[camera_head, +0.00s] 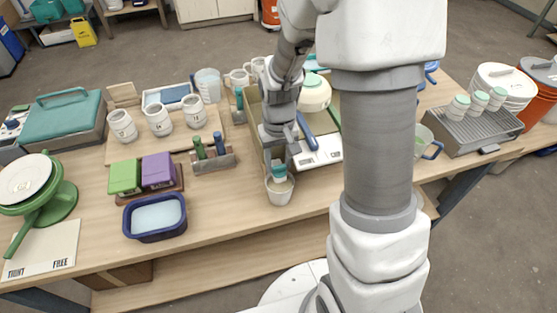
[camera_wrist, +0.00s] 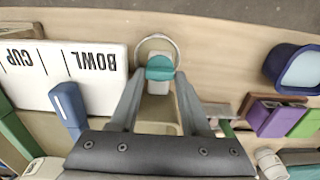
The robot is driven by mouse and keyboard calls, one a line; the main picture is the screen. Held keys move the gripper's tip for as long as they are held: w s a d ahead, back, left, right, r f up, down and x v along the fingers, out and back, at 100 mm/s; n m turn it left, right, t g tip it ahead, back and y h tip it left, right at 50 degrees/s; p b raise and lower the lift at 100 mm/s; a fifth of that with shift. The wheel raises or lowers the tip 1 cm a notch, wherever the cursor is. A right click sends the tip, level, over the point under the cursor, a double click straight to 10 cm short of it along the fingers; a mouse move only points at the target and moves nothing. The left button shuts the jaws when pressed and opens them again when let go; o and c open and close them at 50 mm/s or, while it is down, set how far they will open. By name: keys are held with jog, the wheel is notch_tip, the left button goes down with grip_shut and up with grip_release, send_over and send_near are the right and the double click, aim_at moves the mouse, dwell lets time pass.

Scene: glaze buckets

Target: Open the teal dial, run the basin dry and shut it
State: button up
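The teal dial (camera_wrist: 160,68) shows between my fingertips in the wrist view, with a pale block under it. In the head view the teal dial (camera_head: 279,172) is just above a white cup (camera_head: 280,192). The cup's round rim (camera_wrist: 145,42) also shows in the wrist view. The beige basin (camera_head: 252,108) lies behind the dial, largely hidden by my arm; its contents cannot be made out. My gripper (camera_wrist: 161,76) is open, one finger on each side of the dial, with small gaps. In the head view my gripper (camera_head: 277,158) points down at the basin's front.
A white board marked CUP and BOWL (camera_wrist: 75,72) and a blue-handled tool (camera_wrist: 68,105) are beside my gripper. Table front right of the cup is clear.

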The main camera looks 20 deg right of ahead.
jog(key=shift+s+f, duration=0.1)
jog(key=shift+s, duration=0.25)
